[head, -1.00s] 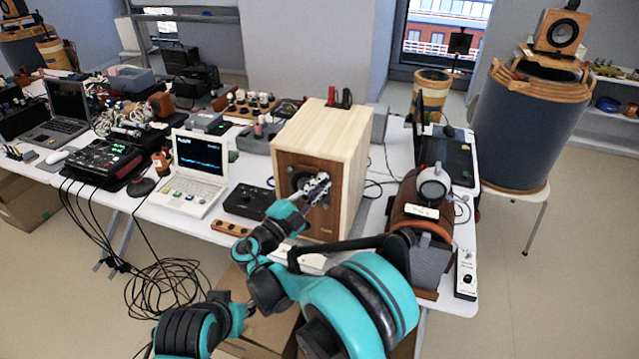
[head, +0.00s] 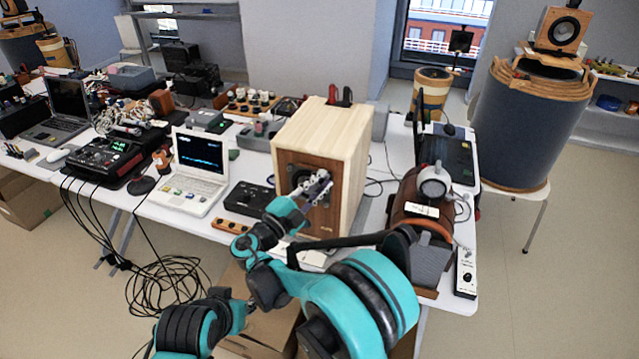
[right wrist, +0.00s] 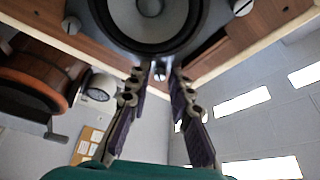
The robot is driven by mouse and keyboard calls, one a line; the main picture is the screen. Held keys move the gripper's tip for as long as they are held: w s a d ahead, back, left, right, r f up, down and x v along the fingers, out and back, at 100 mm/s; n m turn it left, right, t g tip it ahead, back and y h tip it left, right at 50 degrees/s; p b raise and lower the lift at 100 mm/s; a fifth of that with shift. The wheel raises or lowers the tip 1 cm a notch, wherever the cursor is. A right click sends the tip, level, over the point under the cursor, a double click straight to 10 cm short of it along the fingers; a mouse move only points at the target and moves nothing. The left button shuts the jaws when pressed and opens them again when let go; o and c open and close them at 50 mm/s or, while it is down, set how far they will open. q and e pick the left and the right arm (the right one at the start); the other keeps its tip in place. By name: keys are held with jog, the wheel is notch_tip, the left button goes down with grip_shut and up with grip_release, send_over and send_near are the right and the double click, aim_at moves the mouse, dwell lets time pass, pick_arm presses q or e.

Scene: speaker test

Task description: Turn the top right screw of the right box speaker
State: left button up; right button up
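The right box speaker (head: 350,140) is a pale wood box with a brown front, standing on the white table. Its dark round driver (right wrist: 150,18) fills the top of the right wrist view. In the head view the right gripper (head: 318,186) is in front of the driver. My left gripper does not show.
A brown barrel-shaped device (head: 412,205) stands close on the right of the box. A black box (head: 246,198) and a white laptop (head: 193,178) are on the left. Cables hang in front.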

aim_at(329, 154)
jog(key=o, duration=0.6)
jog(key=r, duration=0.6)
jog(key=shift+w+d+r, duration=0.15)
jog(key=shift+w+r, duration=0.05)
jog(key=shift+w, duration=0.05)
jog(key=r, duration=0.3)
jog(key=shift+s+a, duration=0.25)
jog(key=shift+s, duration=0.15)
jog(key=c, duration=0.6)
jog(key=shift+w+d+r, duration=0.1)
jog(key=shift+w+r, duration=0.15)
jog(key=shift+s+r, duration=0.1)
